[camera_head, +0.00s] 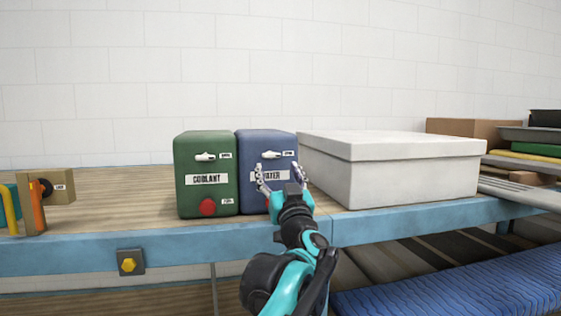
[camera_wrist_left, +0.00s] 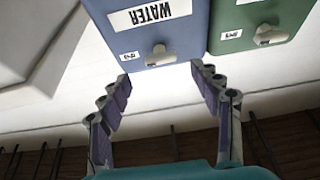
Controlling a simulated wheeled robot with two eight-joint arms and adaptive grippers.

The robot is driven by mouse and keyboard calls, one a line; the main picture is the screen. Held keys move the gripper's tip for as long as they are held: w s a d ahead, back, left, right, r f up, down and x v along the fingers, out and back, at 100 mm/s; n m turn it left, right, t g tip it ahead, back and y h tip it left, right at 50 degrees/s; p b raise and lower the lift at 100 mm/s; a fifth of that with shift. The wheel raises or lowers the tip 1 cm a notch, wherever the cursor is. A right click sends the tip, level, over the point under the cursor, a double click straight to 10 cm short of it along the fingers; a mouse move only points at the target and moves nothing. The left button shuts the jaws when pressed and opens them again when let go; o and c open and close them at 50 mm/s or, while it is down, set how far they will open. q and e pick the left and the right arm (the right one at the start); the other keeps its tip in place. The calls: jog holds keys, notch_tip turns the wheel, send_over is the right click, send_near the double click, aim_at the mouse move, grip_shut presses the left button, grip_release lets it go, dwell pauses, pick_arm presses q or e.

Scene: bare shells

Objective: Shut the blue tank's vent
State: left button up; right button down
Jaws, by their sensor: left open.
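The blue tank (camera_head: 254,143), marked WATER, stands on the bench beside the green tank. Its vent (camera_head: 271,155) is a small pale handle high on the front face, with a small tag beside it. In the head view the handle looks roughly sideways; I cannot tell whether it is open or shut. In the left wrist view the blue tank (camera_wrist_left: 190,20) is upside down, with its vent handle (camera_wrist_left: 160,56) just beyond the fingertips. My left gripper (camera_head: 280,177) is open and empty in front of the tank, hiding part of its label and lower front. My right gripper is not in view.
The green COOLANT tank (camera_head: 206,144) stands close at left, with a similar handle and a red cap (camera_head: 207,207). A large white box (camera_head: 400,170) stands close at right. A brown block with an orange handle (camera_head: 37,205) is far left. Clear bench lies left of the green tank.

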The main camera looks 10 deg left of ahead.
aim_at(272, 157)
pick_arm(q)
jog(key=p+x, duration=0.1)
jog(key=x, duration=0.5)
jog(key=shift+w+r, duration=0.1)
jog(key=shift+w, duration=0.1)
jog(key=shift+s+a, duration=0.1)
jog(key=shift+s, duration=0.1)
jog(key=c, duration=1.2)
